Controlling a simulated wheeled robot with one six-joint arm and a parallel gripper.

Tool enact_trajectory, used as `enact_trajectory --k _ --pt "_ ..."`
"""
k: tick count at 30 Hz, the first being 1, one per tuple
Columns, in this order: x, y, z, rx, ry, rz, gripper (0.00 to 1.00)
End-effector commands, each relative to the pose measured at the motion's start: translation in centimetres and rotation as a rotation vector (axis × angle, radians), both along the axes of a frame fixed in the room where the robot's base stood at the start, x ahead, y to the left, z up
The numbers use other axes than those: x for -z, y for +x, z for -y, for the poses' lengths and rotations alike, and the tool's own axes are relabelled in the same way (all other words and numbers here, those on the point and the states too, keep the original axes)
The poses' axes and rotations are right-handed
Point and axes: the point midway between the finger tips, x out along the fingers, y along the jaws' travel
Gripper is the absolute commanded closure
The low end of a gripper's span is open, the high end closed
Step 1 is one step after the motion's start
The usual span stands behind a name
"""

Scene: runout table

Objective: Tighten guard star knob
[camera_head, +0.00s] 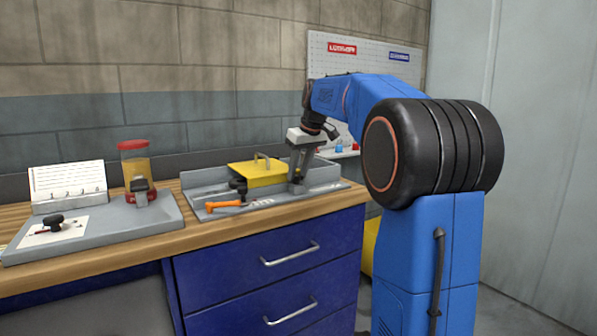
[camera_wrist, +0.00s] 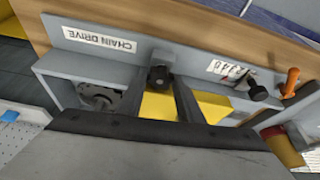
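The yellow guard (camera_head: 262,174) with a metal handle sits in a grey tray-like housing (camera_head: 325,180) on the bench. In the wrist view a dark knob (camera_wrist: 160,78) sits at the front of the yellow guard (camera_wrist: 158,106), near the "CHAIN DRIVE" label (camera_wrist: 98,39). My gripper (camera_head: 296,186) points down at the right part of the housing. In the wrist view its two fingers (camera_wrist: 159,92) are apart, one on each side of the knob; I cannot tell if they touch it. The head view hides this knob behind the gripper.
A second black knob (camera_head: 238,185) beside a number scale (camera_wrist: 228,70) and an orange-handled tool (camera_head: 225,205) lie left of my gripper.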

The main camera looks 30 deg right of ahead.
Motion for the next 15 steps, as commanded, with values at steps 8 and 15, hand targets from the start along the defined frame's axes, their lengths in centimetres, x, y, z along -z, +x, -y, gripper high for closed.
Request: enact_trajectory --k 8,15 --pt "-0.02 -0.02 -0.03 0.017 -0.001 0.0 0.89" --pt "-0.03 -0.05 -0.31 0.162 -0.001 -0.001 0.89"
